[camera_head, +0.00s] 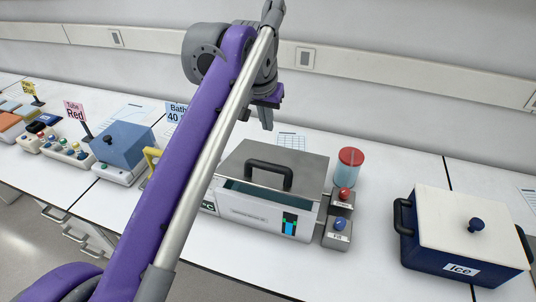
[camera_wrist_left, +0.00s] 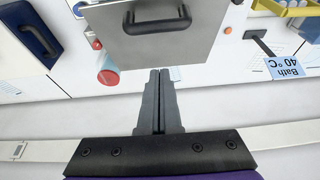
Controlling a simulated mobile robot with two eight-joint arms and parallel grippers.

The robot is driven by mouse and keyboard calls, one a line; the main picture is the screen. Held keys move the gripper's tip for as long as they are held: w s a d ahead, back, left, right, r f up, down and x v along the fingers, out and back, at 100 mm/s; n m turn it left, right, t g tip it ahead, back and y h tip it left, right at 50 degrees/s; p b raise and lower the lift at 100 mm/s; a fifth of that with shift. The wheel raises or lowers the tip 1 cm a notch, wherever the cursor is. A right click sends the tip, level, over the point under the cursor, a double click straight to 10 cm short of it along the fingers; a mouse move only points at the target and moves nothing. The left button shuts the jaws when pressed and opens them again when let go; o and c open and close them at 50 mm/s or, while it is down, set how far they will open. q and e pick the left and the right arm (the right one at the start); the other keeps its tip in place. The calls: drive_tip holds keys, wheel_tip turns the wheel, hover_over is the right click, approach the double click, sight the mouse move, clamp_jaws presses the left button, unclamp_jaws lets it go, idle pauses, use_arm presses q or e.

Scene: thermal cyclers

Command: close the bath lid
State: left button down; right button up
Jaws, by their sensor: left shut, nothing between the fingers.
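The bath (camera_head: 262,212) is a white box on the bench with a grey lid (camera_head: 300,160) and a black handle (camera_head: 268,174). The lid's front edge stands above the box, and a teal gap shows below it at the front. The lid (camera_wrist_left: 195,45) and its handle (camera_wrist_left: 155,25) also show in the left wrist view. My left gripper (camera_head: 266,120) is shut and empty, above and behind the lid's back edge. In the left wrist view its fingers (camera_wrist_left: 160,75) point at that edge; I cannot tell whether they touch. My right gripper is not in view.
A red-capped jar (camera_head: 348,168) stands right of the bath, behind a block with red and blue knobs (camera_head: 338,230). A blue ice box (camera_head: 462,240) is farther right. A blue block (camera_head: 122,148) and tube racks stand left. The wall is close behind.

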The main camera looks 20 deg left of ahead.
use_arm(q)
hover_over(266, 181)
drive_tip(key=w, duration=0.4)
wheel_tip(266, 181, down, 9)
drive_tip(key=shift+s+f+b, duration=0.5)
drive_tip(key=shift+s+f, duration=0.25)
drive_tip(key=shift+f, duration=0.1)
drive_tip(key=shift+s+f, duration=0.3)
drive_tip(key=shift+f, duration=0.2)
drive_tip(key=shift+t, duration=0.8)
drive_tip(key=s+f+b, duration=0.1)
drive_tip(key=f, duration=0.1)
drive_tip(key=s+f+b, duration=0.1)
drive_tip(key=f, duration=0.1)
drive_tip(key=s+f+b, duration=0.1)
drive_tip(key=f, duration=0.1)
drive_tip(key=shift+s+f+b, duration=0.1)
drive_tip(key=shift+s+b, duration=0.1)
drive_tip(key=shift+b, duration=0.1)
